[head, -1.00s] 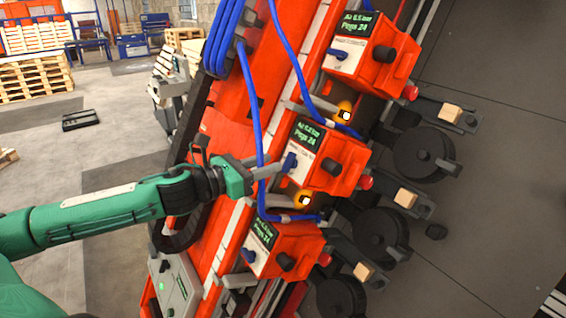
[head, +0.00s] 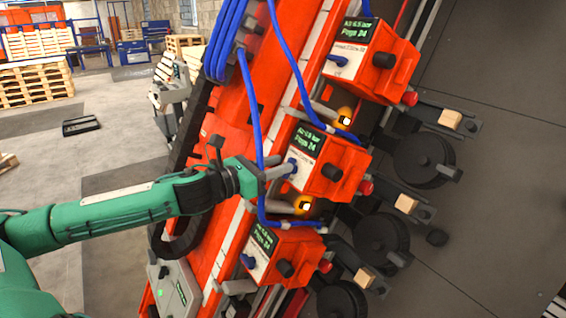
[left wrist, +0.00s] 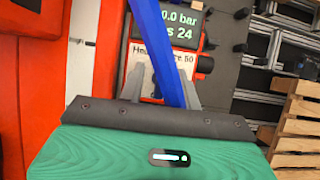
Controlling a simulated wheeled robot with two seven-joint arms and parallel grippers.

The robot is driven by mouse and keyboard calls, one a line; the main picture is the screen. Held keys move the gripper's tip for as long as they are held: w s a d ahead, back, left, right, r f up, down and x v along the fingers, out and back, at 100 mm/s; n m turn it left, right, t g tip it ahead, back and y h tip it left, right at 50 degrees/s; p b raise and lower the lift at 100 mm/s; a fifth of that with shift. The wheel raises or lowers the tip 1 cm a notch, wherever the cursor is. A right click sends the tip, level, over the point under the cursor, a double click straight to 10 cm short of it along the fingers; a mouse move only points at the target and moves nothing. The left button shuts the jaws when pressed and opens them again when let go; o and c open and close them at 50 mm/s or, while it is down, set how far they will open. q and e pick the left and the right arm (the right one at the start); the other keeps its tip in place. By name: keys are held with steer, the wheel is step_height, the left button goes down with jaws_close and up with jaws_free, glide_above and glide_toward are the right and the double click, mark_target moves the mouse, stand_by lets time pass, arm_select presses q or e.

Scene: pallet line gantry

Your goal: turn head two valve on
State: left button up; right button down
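The middle orange head box (head: 327,165), which I take as head two, has a dark screen with green text and a white panel. Its blue valve lever (head: 290,167) is mostly covered by my left gripper (head: 282,170). In the left wrist view the gripper's grey fingers (left wrist: 163,88) stand apart on both sides of the blue parts in front of the panel. I see no firm contact with the lever. The screen (left wrist: 180,22) there reads 0.0 bar, partly hidden by a blue hose (left wrist: 165,45). My right gripper is out of view.
A similar orange box stands above (head: 372,62) and another below (head: 287,255), each with a blue lever. A blue hose (head: 254,115) hangs close by my left gripper. Black round wheels (head: 424,157) and wooden blocks line the right side. Open floor lies at the left.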

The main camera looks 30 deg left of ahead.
arm_select(q)
steer(key=shift+p+x, duration=0.45)
steer(key=shift+x, duration=0.5)
steer(key=shift+d, duration=0.2)
steer(key=shift+c, duration=0.2)
jaws_close()
